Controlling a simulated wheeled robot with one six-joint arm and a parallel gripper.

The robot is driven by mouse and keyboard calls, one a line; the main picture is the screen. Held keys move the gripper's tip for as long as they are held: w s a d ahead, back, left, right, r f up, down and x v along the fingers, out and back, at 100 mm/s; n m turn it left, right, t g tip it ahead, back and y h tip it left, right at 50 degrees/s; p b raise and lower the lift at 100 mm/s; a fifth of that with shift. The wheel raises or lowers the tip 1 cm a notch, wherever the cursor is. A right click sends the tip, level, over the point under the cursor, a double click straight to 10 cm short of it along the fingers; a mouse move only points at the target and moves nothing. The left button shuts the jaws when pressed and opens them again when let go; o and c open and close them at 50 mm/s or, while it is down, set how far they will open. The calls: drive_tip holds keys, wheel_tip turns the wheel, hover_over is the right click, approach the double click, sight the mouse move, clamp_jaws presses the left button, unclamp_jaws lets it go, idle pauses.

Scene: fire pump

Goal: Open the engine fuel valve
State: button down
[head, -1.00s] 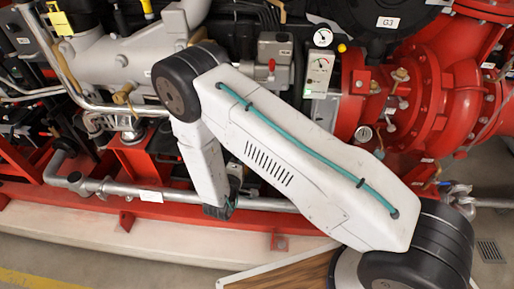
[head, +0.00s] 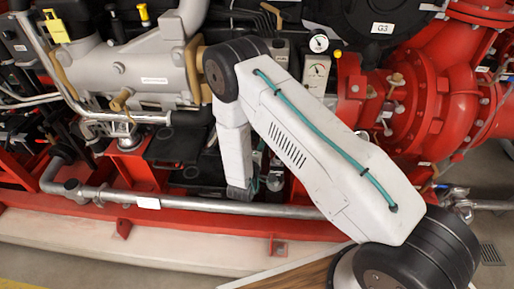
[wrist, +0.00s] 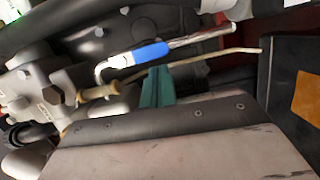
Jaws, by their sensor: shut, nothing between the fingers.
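In the wrist view, my gripper (wrist: 158,86) shows as teal fingers, closed together and empty. Just beyond the fingertips is a bent metal lever with a blue sleeve (wrist: 151,52), lying roughly crosswise; it may be the engine fuel valve's handle, but no label confirms this. A gap or contact between fingertips and lever cannot be judged. A thin pale rod (wrist: 215,58) runs beside it. A grey metal fitting (wrist: 42,98) with bolts is at the left. In the head view, my arm hides most of the gripper and this lever.
In the head view, a silver pipe (head: 105,193) runs along the red base frame (head: 190,221). A grey manifold (head: 135,75) is at the left, with gauges (head: 319,43) and a red pump housing (head: 415,105) at the right. In the wrist view, a dark panel (wrist: 290,70) borders the right.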

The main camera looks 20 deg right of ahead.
drive_tip(key=shift+s+d+f, duration=0.15)
drive_tip(key=shift+s+d, duration=0.15)
drive_tip(key=shift+d, duration=0.25)
drive_tip(key=s+a, duration=0.6)
drive_tip(key=a, duration=0.4)
drive_tip(key=shift+s, duration=0.15)
drive_tip(key=shift+a, duration=0.1)
